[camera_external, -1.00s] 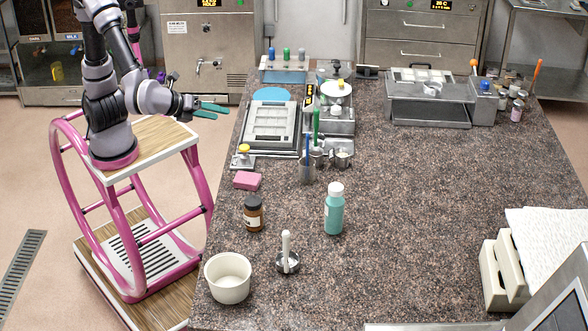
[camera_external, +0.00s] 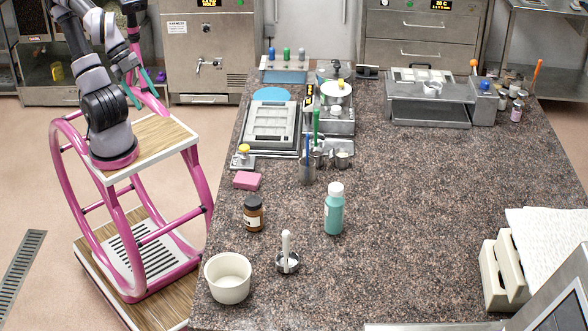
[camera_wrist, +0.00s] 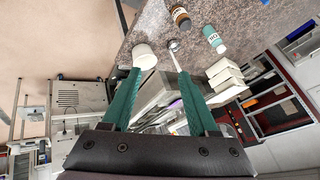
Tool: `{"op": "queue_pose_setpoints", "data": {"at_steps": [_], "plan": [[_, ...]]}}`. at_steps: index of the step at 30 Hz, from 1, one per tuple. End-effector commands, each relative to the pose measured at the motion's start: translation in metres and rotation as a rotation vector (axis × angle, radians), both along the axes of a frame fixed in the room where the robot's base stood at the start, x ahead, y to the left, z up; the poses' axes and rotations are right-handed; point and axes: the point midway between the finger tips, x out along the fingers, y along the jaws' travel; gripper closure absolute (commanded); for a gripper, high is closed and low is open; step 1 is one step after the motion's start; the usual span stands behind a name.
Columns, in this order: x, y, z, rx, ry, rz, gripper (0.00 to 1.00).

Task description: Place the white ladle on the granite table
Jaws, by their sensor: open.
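The white ladle (camera_external: 287,245) appears to be the upright white handle with a round metal bowl at its foot; it stands on the near left part of the granite table (camera_external: 430,200). Whether the bowl belongs to it or is a separate cup, I cannot tell. It also shows in the wrist view (camera_wrist: 175,55), beyond and between my fingertips. My gripper (camera_wrist: 160,74) has two teal fingers spread apart with nothing held between them. In the external view my gripper (camera_external: 145,88) is up at the left, above my base and well away from the ladle.
A white bowl (camera_external: 228,279) stands left of the ladle. A brown jar (camera_external: 253,215) and a teal bottle (camera_external: 334,210) stand behind it. A pink block (camera_external: 247,181) and lab gear lie farther back. White bins (camera_external: 503,270) stand at right. The table's middle right is clear.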

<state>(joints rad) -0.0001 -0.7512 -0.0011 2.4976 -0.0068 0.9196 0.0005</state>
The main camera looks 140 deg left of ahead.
Motion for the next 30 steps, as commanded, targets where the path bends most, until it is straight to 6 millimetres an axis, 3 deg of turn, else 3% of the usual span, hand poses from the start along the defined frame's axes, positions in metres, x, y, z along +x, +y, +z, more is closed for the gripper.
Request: {"op": "queue_pose_setpoints", "data": {"at_steps": [8, 14, 23, 30], "plan": [[0.004, 0.006, -0.003, 0.033, 0.032, -0.002, 0.40], [0.031, 0.043, -0.023, 0.249, 0.235, -0.029, 0.40], [0.102, 0.115, -0.049, 0.728, 0.585, -0.134, 0.40], [0.183, 0.150, -0.073, 1.134, 0.783, -0.279, 0.40]]}}
